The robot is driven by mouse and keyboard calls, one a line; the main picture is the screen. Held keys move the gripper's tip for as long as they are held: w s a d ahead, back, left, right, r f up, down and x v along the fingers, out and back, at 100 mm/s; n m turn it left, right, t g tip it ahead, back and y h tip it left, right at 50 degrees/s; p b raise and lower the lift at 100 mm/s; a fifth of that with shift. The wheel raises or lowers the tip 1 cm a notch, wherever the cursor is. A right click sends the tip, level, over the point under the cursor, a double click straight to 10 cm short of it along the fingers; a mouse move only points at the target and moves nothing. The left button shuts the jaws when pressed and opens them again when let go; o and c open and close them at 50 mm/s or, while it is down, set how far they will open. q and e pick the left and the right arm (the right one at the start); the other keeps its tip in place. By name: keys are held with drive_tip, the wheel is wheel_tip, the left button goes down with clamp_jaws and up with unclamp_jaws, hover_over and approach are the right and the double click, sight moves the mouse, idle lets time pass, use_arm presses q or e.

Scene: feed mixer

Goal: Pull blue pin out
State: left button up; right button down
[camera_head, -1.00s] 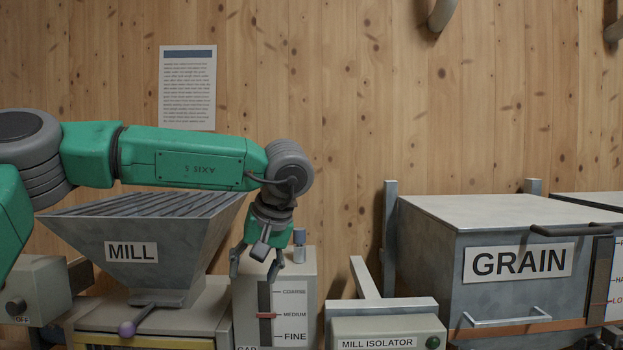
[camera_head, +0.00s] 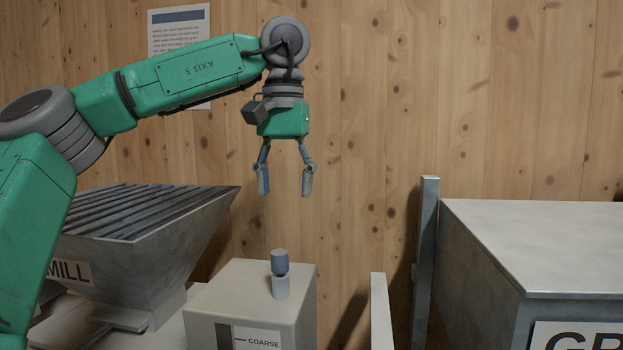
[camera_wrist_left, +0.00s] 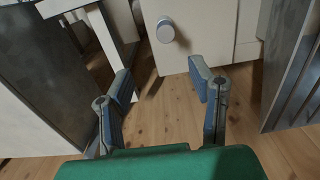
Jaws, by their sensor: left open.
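The blue pin (camera_head: 280,262) stands upright in a short grey metal sleeve (camera_head: 281,288) on top of the white box with the COARSE scale (camera_head: 250,290). In the left wrist view the pin (camera_wrist_left: 166,31) shows end-on as a round grey-blue knob beyond the fingertips. My left gripper (camera_head: 285,188) points down with its fingers spread. It is empty and hangs above the pin, clear of it. My right gripper is not in view.
The mill hopper (camera_head: 150,232) with its slatted top stands left of the box. The grain bin (camera_head: 540,245) is at the right, with a grey post (camera_head: 428,270) beside it. The wooden wall (camera_head: 380,120) is behind. The space above the box is free.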

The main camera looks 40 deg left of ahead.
sight(284, 254)
use_arm(q)
drive_tip(key=f, duration=0.6)
drive_tip(key=a+f, duration=0.1)
drive_tip(key=f, duration=0.2)
drive_tip(key=shift+s+f, duration=0.2)
drive_tip(key=shift+s, duration=0.05)
drive_tip(key=f, duration=0.1)
drive_tip(key=d+f, duration=0.1)
drive_tip(key=shift+s+d+f+p, duration=0.15)
drive_tip(key=shift+s+f+p, duration=0.15)
drive_tip(key=shift+f+p, duration=0.1)
drive_tip(key=shift+f, duration=0.25)
drive_tip(key=shift+a+f, duration=0.4)
drive_tip(key=shift+a, duration=0.1)
drive_tip(key=shift+w+a+f, duration=0.15)
drive_tip(key=shift+a, duration=0.35)
drive_tip(key=c, duration=0.5)
drive_tip(key=shift+d, duration=0.15)
clamp_jaws()
drive_tip(key=shift+d, duration=0.25)
drive_tip(key=shift+c, duration=1.8)
unclamp_jaws()
drive_tip(key=shift+d, duration=0.15)
clamp_jaws()
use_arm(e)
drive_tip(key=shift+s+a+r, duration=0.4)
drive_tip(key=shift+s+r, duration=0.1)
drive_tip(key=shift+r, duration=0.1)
